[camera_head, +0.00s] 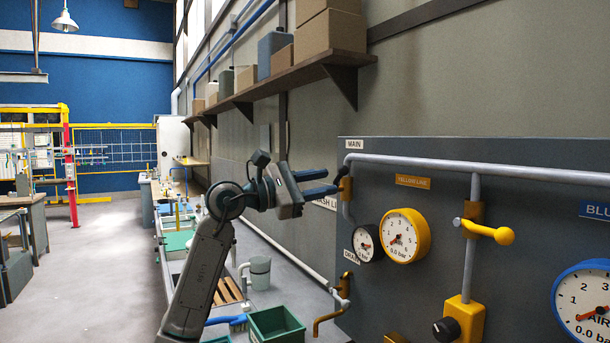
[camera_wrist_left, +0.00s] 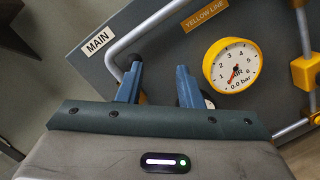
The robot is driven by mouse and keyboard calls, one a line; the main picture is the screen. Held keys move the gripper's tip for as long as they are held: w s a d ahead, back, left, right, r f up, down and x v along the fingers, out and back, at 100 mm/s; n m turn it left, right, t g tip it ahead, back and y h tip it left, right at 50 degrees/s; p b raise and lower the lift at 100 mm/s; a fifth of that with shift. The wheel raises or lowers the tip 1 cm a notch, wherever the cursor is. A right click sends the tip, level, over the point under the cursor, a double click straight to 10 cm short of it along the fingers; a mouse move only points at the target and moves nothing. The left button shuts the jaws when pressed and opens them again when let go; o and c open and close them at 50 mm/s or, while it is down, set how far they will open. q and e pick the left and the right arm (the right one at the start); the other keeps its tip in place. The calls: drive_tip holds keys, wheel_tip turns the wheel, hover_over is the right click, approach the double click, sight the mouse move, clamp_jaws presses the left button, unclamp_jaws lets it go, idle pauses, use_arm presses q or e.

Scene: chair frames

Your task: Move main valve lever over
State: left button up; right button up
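The main valve shows as a small brass body (camera_head: 346,188) with a dark lever (camera_head: 342,172) on the pipe under the MAIN label (camera_head: 354,146). My left gripper (camera_head: 331,181) is open, its two blue fingers pointing at the panel, with the tips right beside this lever. In the left wrist view the fingers (camera_wrist_left: 158,75) stand apart, and a dark bit shows by the left fingertip. The valve is mostly hidden there, and I cannot tell whether a finger touches the lever. My right gripper is in neither view.
The grey panel (camera_head: 440,165) also carries a yellow-rimmed gauge (camera_head: 404,236), a small dark gauge (camera_head: 367,243), a yellow lever (camera_head: 488,231) and a blue gauge (camera_head: 585,303). A shelf with boxes (camera_head: 328,33) runs above. A green bin (camera_head: 276,325) stands below my arm.

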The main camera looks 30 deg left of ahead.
sight(339, 170)
use_arm(q)
drive_tip(key=w+y+p, duration=0.1)
drive_tip(key=w, duration=0.1)
drive_tip(key=w+r+p, duration=0.1)
drive_tip(key=w, duration=0.1)
drive_tip(key=w+r+y+p, duration=0.1)
drive_tip(key=w+p, duration=0.1)
drive_tip(key=shift+w+d+y, duration=0.25)
drive_tip(key=shift+w+y, duration=0.05)
drive_tip(key=shift+w, duration=0.1)
drive_tip(key=c, duration=0.5)
